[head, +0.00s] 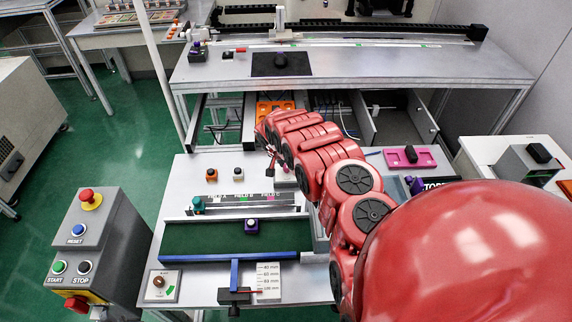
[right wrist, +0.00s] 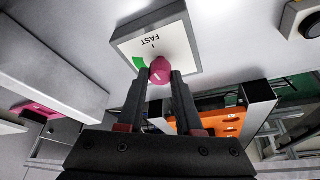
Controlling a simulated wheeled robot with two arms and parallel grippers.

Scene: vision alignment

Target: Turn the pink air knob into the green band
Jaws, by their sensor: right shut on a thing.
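The pink air knob (right wrist: 159,68) sits on a pale square plate with the word FAST and a green band (right wrist: 139,63) in the right wrist view. My right gripper (right wrist: 160,78) is shut on the knob, with one dark finger on each side. A small pale mark shows on the knob; I cannot tell whether it points into the green band. The green band lies just left of the knob, partly beside the left finger. In the head view my red right arm (head: 325,165) reaches to the back of the bench, where its gripper (head: 266,166) is small and the knob is hard to make out.
A pink tray (head: 428,160) lies right of the arm. A green belt (head: 190,241) with a purple block (head: 252,226) is in front. A control box (head: 85,245) with buttons stands at left. An orange part (right wrist: 210,124) is near the gripper in the right wrist view.

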